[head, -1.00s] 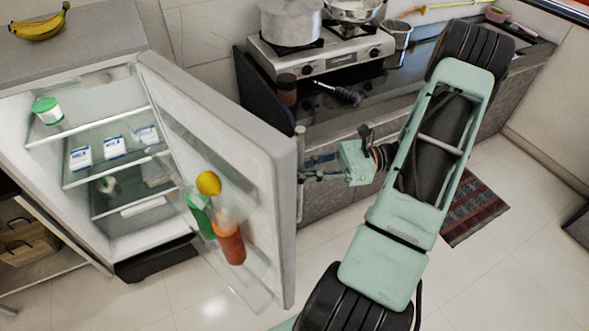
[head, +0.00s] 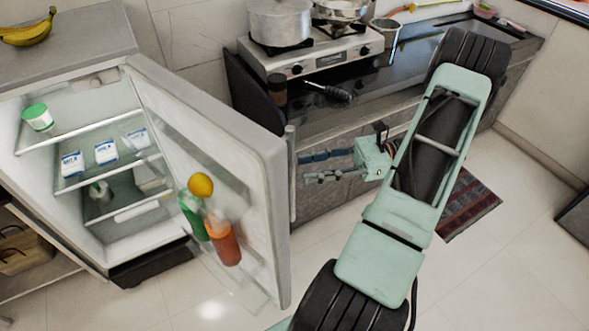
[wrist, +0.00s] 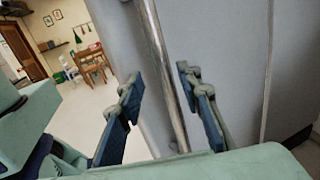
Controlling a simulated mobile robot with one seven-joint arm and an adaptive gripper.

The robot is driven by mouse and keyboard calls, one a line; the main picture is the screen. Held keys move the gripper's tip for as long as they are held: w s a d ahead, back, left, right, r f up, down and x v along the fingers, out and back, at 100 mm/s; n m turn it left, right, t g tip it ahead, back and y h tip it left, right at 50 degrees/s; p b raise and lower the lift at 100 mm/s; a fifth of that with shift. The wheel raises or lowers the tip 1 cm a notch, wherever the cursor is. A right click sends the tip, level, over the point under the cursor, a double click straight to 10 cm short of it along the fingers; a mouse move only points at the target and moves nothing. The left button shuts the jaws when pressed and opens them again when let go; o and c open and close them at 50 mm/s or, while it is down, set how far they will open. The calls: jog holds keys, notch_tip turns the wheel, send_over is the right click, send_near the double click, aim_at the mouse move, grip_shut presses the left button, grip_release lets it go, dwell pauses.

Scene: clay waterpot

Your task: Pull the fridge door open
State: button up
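The grey fridge (head: 70,45) stands at the left with its door (head: 268,230) swung wide open, the shelves showing inside. A vertical metal bar handle (head: 291,172) is on the door's outer face; it also shows in the wrist view (wrist: 164,70). My gripper (head: 304,167) is open, just right of the handle in the head view. In the wrist view my gripper (wrist: 158,85) has its blue-padded fingers apart, one on each side of the handle in the picture. Nothing is held between them.
Inside the door are a green bottle (head: 194,216), an orange bottle (head: 224,242) and a yellow round item (head: 201,185). A counter with a stove (head: 310,60) and pots stands behind my arm. A striped mat (head: 468,205) lies on the floor at right. Floor in front is clear.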

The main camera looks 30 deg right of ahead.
jog(key=v, duration=0.6)
jog(key=shift+d, duration=0.35)
jog(key=shift+s, duration=0.15)
